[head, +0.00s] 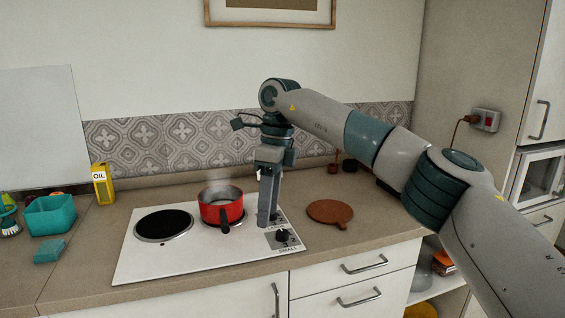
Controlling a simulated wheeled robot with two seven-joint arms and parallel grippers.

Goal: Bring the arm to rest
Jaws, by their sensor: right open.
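My right arm reaches in from the right, bent high at its elbow joints, with its gripper (267,216) pointing down over the right part of the white hob (185,262). The gripper is open, and I see nothing between its fingers. My left gripper is not in view.
A black burner (164,225) is bare on the left. A round brown board (330,212) lies right of the hob. A yellow oil box (102,184), a teal bin (50,214) and a teal sponge (50,251) stand at the left. A tiled wall (170,140) closes the back.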

